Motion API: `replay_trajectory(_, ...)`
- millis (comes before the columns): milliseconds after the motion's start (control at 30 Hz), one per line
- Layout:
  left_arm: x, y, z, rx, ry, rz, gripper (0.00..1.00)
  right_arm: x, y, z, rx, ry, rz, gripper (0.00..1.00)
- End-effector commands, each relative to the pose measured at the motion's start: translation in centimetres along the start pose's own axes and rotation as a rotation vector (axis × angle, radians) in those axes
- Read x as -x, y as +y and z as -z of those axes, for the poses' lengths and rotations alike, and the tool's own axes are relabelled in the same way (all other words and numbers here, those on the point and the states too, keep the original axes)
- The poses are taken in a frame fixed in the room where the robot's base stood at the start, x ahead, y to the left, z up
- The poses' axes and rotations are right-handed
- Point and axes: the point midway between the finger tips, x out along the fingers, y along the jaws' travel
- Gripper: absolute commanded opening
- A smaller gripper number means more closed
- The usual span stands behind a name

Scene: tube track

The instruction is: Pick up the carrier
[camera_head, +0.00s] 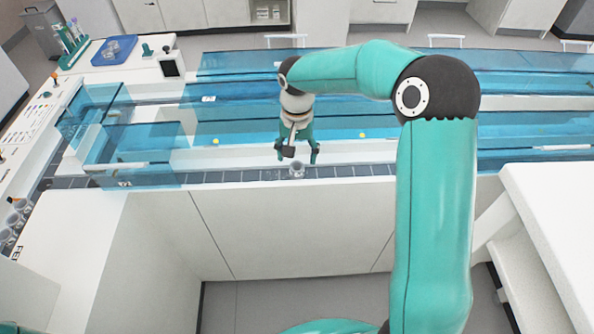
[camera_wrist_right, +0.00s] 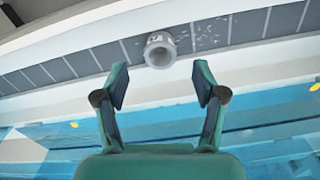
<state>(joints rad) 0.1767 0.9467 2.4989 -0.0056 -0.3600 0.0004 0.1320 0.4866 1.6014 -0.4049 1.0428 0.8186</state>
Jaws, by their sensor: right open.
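The carrier (camera_head: 296,169) is a small grey-white round holder with an open top. It stands on the dark segmented track near the front edge of the bench. In the right wrist view the carrier (camera_wrist_right: 160,50) sits beyond my fingertips, roughly centred between them, with a dark hollow in its middle. My right gripper (camera_head: 298,158) is open and empty, pointing down just above and behind the carrier. In the wrist view my right gripper (camera_wrist_right: 160,82) shows its two fingers spread apart, not touching the carrier. My left gripper is not in view.
The track (camera_head: 345,171) runs along the bench front, with blue transparent covers (camera_head: 135,143) behind and beside it. Several grey cups (camera_head: 18,220) stand at the far left. A tube rack (camera_head: 70,45) and a blue tray (camera_head: 114,50) are at the back left. A white counter (camera_head: 555,205) stands at right.

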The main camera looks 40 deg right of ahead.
Motion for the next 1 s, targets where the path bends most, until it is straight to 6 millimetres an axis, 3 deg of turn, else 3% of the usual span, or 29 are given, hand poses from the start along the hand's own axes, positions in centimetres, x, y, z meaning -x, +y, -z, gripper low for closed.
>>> replay_trajectory(400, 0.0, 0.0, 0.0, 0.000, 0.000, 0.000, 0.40, -4.8, -0.1, 0.1, 0.002, -0.002, -0.002, 0.70)
replay_trajectory(700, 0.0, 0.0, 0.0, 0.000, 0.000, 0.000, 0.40, -5.3, -0.2, 0.1, 0.002, 0.000, 0.000, 0.70)
replay_trajectory(1000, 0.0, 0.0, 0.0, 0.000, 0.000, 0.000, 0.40, -5.2, -0.2, 0.1, 0.002, 0.000, 0.000, 0.22)
